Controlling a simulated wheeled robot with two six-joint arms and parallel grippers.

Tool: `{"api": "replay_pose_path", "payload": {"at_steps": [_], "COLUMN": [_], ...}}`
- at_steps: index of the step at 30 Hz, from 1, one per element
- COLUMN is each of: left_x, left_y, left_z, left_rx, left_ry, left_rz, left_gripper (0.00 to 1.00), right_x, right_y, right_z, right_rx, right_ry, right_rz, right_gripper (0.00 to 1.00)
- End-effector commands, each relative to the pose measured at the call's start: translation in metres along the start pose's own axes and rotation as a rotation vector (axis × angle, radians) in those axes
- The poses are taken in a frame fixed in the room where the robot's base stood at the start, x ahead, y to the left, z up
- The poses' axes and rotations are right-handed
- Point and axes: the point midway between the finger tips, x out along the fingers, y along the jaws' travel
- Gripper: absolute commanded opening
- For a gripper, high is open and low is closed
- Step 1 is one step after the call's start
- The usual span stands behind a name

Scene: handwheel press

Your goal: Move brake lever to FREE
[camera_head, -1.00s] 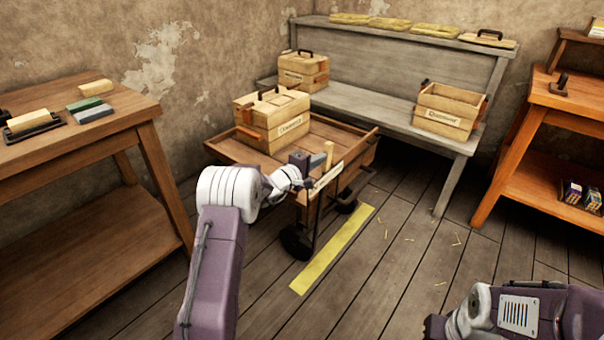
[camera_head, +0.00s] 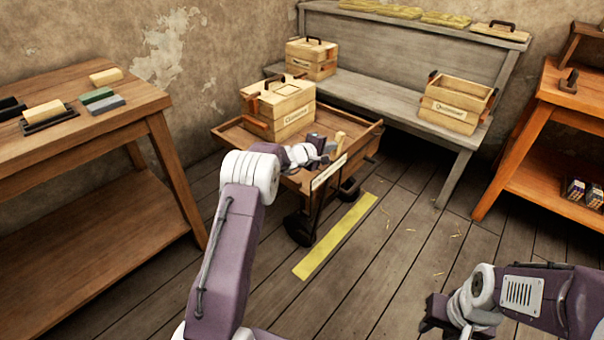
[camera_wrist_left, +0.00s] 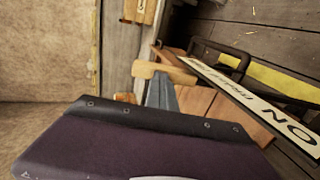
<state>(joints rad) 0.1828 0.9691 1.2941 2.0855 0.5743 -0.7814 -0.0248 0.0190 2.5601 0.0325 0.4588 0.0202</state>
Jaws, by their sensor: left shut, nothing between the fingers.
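The brake lever's pale wooden handle (camera_head: 340,139) stands above the near right side of the wooden cart (camera_head: 362,151). In the left wrist view the wooden handle (camera_wrist_left: 163,72) lies right at the fingertips. A lettered plate (camera_head: 329,172) is fixed beside the lever; the wrist view shows its letters "ON" at the near end (camera_wrist_left: 285,127), the rest too blurred to read. My left gripper (camera_head: 327,150) is shut and empty, close beside the handle; I cannot tell whether they touch. My right gripper (camera_head: 431,313) is far from the cart, at the lower right, its jaws unclear.
A lidded wooden box (camera_head: 279,105) stands on the cart. A yellow strip (camera_head: 336,237) lies on the floor beside the cart's wheel. A grey bench (camera_head: 386,112) stands behind, with wooden tables at left (camera_head: 141,111) and right (camera_head: 551,95).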

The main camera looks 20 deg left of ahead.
Motion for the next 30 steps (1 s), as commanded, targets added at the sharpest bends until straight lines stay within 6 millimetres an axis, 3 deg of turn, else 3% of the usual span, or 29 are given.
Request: {"api": "replay_pose_path", "payload": {"at_steps": [5,12,16,21,30], "left_x": [-0.015,-0.068,-0.089,-0.1,-0.101], "left_y": [0.008,0.006,0.005,0.004,0.003], "left_z": [0.005,0.0,-0.001,-0.001,-0.001], "left_rx": [0.004,0.0,0.0,0.001,0.0], "left_ry": [-0.01,0.0,0.002,0.002,0.002], "left_rz": [0.017,0.014,0.013,0.012,0.011], "left_gripper": [0.0,0.0,0.0,0.0,0.0], "right_x": [0.001,-0.001,-0.003,-0.003,-0.003], "right_y": [0.0,0.0,0.0,0.0,0.0], "right_z": [0.0,0.0,0.0,0.0,0.0], "right_rx": [0.0,0.0,0.0,0.0,0.0], "right_ry": [0.0,0.0,0.0,0.0,0.0], "right_rz": [0.0,0.0,0.0,0.0,0.0], "right_gripper": [0.36,0.36,0.36,0.36,0.36]}}
